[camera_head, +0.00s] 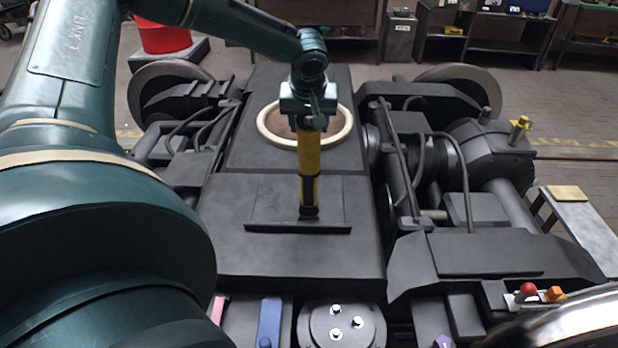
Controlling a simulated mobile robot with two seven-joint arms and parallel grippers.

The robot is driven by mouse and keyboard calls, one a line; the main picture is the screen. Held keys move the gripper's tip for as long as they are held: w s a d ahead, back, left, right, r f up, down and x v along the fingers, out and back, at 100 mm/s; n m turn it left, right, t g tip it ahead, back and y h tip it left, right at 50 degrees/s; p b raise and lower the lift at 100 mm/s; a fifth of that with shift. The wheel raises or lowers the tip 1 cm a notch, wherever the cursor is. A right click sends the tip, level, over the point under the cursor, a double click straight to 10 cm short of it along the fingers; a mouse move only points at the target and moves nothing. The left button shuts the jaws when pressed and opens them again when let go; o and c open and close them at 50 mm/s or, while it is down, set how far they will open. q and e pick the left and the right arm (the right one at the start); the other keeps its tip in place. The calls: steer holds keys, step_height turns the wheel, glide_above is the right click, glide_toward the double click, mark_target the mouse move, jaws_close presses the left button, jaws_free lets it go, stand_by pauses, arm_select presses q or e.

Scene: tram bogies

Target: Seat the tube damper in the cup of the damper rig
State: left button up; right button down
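The tube damper (308,152) is a yellow and black cylinder standing upright in the middle of the head view. My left gripper (309,122) points down and is shut on its top end. The damper's black lower end is over a dark flat plate (270,205) with a raised front lip. I cannot tell whether this end touches the plate or sits in something. No cup shows clearly; the plate may be part of the damper rig. My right gripper is not in view.
A cream ring (270,133) lies on the dark bogie frame behind the damper. Hoses and a motor (490,150) stand to the right. A round cover with bolts (340,326) is at the front. A red knob (527,289) and a grey bench (585,222) are at the right.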

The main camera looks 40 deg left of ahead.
arm_select(q)
jaws_close()
stand_by(0.3)
steer(key=shift+w+r, duration=0.1)
steer(key=shift+w, duration=0.05)
stand_by(0.3)
